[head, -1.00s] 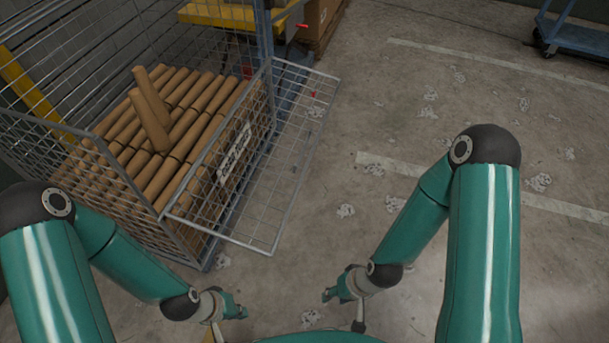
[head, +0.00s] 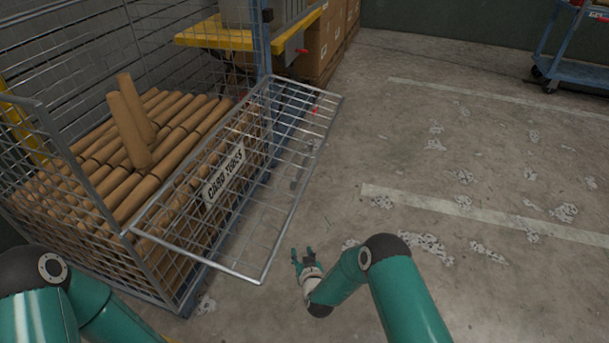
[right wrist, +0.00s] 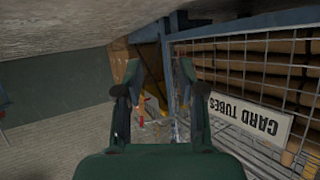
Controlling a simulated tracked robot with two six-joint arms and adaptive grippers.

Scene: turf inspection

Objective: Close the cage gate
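The cage (head: 45,150) of wire mesh stands at the left in the head view, full of brown card tubes (head: 165,140). Its gate (head: 285,170), a wire mesh panel, is folded down and outward at the front, sticking out over the floor. A sign reading "CARD TUBES" (head: 224,176) is on the cage's front; it also shows upside down in the right wrist view (right wrist: 250,118). My right gripper (head: 302,256) is open and empty, just right of the gate's outer corner and apart from it. My left arm shows at the lower left, but its gripper is out of view.
A yellow-edged bench (head: 215,40) and cardboard boxes (head: 320,45) stand behind the cage. A blue cart (head: 575,60) is at the far right. The concrete floor (head: 440,130) right of the gate is free, with pale scraps or patches.

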